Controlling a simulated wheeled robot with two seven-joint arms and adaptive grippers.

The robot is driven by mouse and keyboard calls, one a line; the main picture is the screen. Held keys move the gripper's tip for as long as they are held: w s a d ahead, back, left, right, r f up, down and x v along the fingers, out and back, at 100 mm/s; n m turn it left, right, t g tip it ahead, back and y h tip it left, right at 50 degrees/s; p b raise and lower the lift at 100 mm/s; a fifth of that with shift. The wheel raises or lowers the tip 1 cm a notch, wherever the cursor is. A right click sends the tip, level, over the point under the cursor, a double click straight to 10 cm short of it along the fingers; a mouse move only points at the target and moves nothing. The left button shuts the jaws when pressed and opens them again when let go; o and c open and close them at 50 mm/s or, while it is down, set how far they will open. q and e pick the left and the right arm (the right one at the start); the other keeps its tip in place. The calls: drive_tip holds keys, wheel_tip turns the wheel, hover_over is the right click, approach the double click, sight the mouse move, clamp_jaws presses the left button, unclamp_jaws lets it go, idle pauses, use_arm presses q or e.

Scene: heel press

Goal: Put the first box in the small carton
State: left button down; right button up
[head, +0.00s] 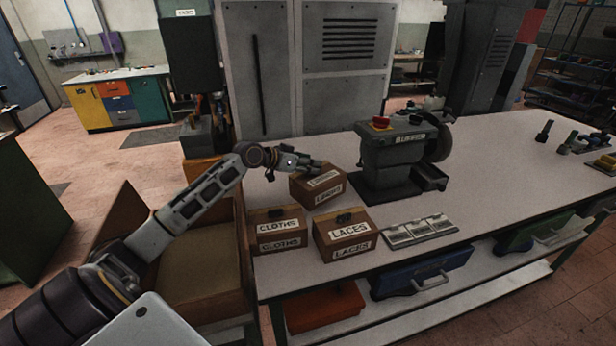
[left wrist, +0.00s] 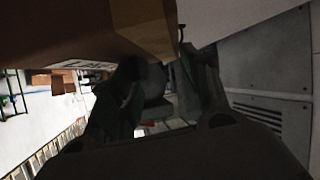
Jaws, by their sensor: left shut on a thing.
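Three brown lidded boxes with white labels are at the left end of the white workbench. The box marked CLOTHS (head: 277,229) and the box marked LACES (head: 344,236) stand side by side in front. A third box (head: 317,189), its label too blurred to read, is behind them. My left gripper (head: 312,166) is shut on the top of this third box. In the left wrist view, the brown box (left wrist: 85,25) fills the top beyond my gripper (left wrist: 162,78). I cannot tell whether it touches the bench. An open cardboard carton (head: 245,262) stands left of the bench. My right gripper is out of view.
A dark grey machine with a red button (head: 388,165) stands right behind the boxes. A tray with several light compartments (head: 420,230) lies right of LACES. Blue (head: 422,276) and red (head: 322,308) bins sit on the shelf below.

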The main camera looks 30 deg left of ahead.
sight(308, 176)
use_arm(q)
drive_tip(key=shift+r, duration=0.1)
drive_tip(key=shift+f, duration=0.5)
wheel_tip(308, 176, down, 3)
drive_tip(key=shift+r+p, duration=0.1)
drive_tip(key=shift+p, duration=0.2)
drive_tip(key=shift+f, duration=0.6)
drive_tip(key=c, duration=0.7)
unclamp_jaws()
drive_tip(key=shift+f, duration=0.1)
drive_tip(key=shift+s, duration=0.1)
